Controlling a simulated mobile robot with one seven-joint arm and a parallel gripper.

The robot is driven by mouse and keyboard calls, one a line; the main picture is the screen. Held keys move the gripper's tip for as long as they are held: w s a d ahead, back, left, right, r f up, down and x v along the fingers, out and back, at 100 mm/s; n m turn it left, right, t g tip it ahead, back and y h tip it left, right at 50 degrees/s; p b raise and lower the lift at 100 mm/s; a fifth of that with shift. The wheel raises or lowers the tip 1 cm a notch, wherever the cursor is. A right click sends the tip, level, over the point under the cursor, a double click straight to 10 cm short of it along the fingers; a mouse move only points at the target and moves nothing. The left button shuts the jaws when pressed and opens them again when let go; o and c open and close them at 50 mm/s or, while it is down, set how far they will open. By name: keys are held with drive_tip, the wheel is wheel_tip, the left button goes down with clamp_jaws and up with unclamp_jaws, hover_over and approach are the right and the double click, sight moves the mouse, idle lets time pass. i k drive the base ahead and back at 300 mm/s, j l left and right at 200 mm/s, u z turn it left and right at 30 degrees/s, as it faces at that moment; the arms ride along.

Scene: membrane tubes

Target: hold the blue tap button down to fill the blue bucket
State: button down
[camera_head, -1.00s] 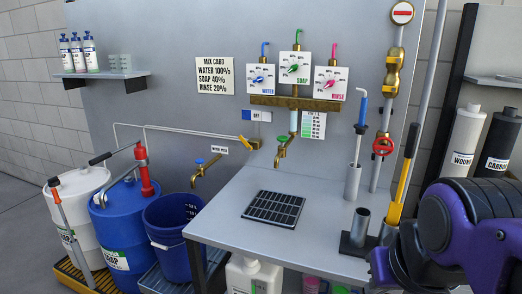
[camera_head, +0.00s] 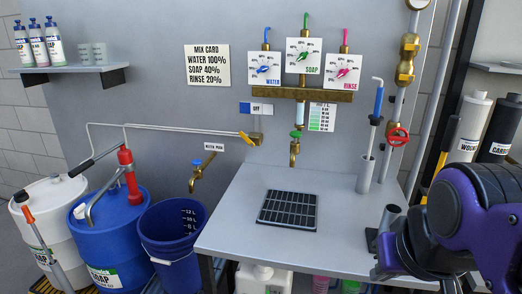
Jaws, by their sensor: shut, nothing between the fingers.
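The brass tap with the blue top button (camera_head: 196,172) sticks out from the grey wall panel at the left of the table. A small label is on the wall above it. The blue bucket (camera_head: 155,236) stands below the tap, its mouth open upward, with white level marks inside. Its bottom is out of view. The purple and black links of my arm fill the lower right, well to the right of the tap and bucket. The fingers of my gripper do not show.
The grey table (camera_head: 240,222) with a black grate (camera_head: 288,210) lies between my arm and the bucket. A blue drum (camera_head: 102,240) with a red pump stands left of the bucket. A second brass tap (camera_head: 295,147) hangs above the table. Holders stand at the table's right.

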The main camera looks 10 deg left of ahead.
sight(197, 161)
drive_tip(key=i+j, duration=0.15)
drive_tip(key=j, duration=0.6)
drive_tip(key=i+j+z, duration=0.1)
drive_tip(key=j, duration=0.65)
drive_tip(key=i+j, duration=0.1)
drive_tip(key=j, duration=0.65)
drive_tip(key=i+j+z, duration=0.1)
drive_tip(key=j, duration=0.65)
drive_tip(key=k+l+z, duration=0.55)
drive_tip(key=l, duration=0.2)
drive_tip(key=i+j+u, duration=0.1)
drive_tip(key=i, duration=0.25)
drive_tip(key=i+j+u, duration=0.2)
drive_tip(key=j, duration=0.15)
drive_tip(key=j+u, duration=0.2)
drive_tip(key=j, duration=0.15)
drive_tip(key=i, duration=0.05)
